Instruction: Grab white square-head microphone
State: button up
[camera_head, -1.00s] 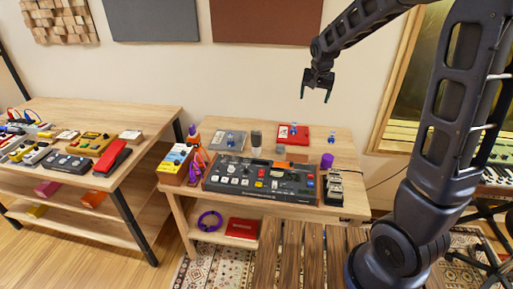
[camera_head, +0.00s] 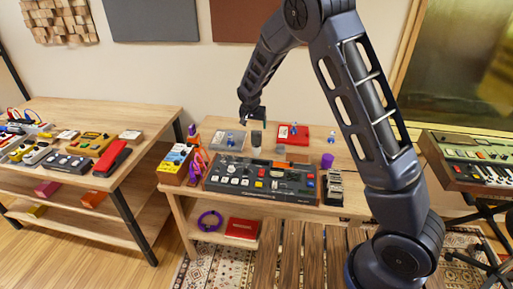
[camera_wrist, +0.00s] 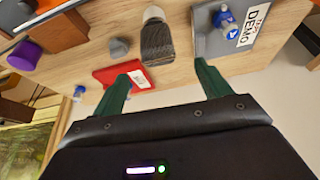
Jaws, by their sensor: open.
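No clearly white square-headed microphone can be made out. An upright dark grey object with a pale end (camera_head: 256,138) stands at the back of the middle table, and I cannot tell if it is the microphone. In the wrist view this object (camera_wrist: 157,42) appears as a ribbed dark body with a pale grey end, beyond the gap between the fingers. My gripper (camera_head: 252,114) is open and empty above the back of the table. Its two green fingers (camera_wrist: 163,73) are apart, and neither visibly touches the object.
A grey case (camera_head: 228,141) marked DEMO and a red case (camera_head: 300,133) flank the object. A small grey block (camera_wrist: 119,47) lies near it. A large mixer-like console (camera_head: 262,180) fills the table front. A purple cylinder (camera_head: 327,161) stands right. Another table (camera_head: 150,112) stands left.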

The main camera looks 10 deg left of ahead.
aim_at(257, 136)
jog(key=x, duration=1)
jog(key=shift+d+f, duration=0.1)
jog(key=shift+f, duration=0.3)
jog(key=shift+c, duration=0.3)
jog(key=shift+r, duration=0.1)
grip_shut()
